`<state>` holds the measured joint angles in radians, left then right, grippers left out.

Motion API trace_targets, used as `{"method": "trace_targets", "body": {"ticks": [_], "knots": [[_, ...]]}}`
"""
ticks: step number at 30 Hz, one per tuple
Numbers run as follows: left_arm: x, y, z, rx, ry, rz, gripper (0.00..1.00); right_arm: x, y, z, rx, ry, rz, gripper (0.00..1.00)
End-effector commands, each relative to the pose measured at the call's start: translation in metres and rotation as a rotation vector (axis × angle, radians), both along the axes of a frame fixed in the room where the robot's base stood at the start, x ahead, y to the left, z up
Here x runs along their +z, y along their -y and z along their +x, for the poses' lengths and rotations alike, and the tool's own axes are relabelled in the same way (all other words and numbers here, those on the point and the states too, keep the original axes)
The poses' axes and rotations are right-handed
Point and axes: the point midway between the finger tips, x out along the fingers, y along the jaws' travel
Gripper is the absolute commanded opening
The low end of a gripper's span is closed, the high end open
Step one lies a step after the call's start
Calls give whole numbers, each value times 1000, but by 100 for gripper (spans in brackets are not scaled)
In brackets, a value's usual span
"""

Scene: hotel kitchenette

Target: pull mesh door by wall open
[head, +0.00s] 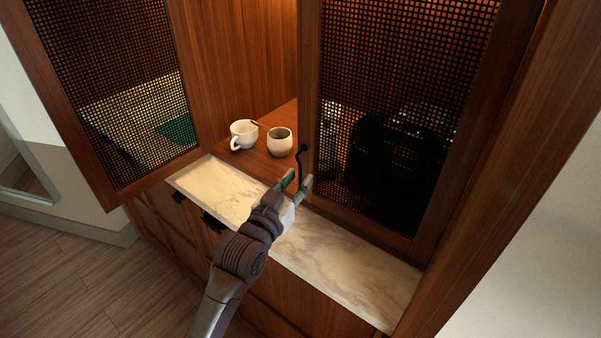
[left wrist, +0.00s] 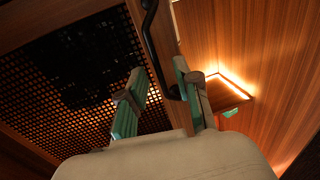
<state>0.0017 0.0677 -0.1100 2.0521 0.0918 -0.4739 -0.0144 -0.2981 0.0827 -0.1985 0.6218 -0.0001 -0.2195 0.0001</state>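The right-hand mesh door (head: 395,110), next to the pale wall, is closed or nearly so. Its dark bar handle (head: 302,160) is on the left part of its frame. In the left wrist view the mesh door (left wrist: 85,80) fills the left, and the handle (left wrist: 158,50) runs down between my fingers. My left gripper (head: 296,185) is at the lower end of the handle, its green-padded fingers apart. In the left wrist view the gripper (left wrist: 160,102) has a finger on each side of the handle, with gaps visible. My right gripper is out of view.
The left mesh door (head: 115,90) stands swung open. A white cup (head: 243,135) and a rounded cup (head: 280,142) stand on the wooden shelf inside. A marble counter (head: 345,260) runs below the doors. The pale wall (head: 535,240) is at the right.

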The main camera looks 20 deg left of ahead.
Motion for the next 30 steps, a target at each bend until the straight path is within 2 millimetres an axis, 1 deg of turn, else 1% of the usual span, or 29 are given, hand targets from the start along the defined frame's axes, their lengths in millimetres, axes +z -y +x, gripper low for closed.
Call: {"method": "trace_targets", "body": {"ticks": [1, 3, 6, 15, 21, 30], "knots": [[1, 1, 7, 0, 0, -1, 33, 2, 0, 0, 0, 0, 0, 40], [1, 2, 13, 0, 0, -1, 33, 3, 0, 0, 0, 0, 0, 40], [0, 3, 18, 0, 0, -1, 33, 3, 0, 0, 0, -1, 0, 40], [0, 3, 20, 0, 0, -1, 33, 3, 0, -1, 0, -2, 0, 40], [0, 3, 20, 0, -1, 0, 0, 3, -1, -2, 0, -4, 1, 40], [-1, 3, 20, 0, -1, 0, 0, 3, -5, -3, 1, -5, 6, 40]]}}
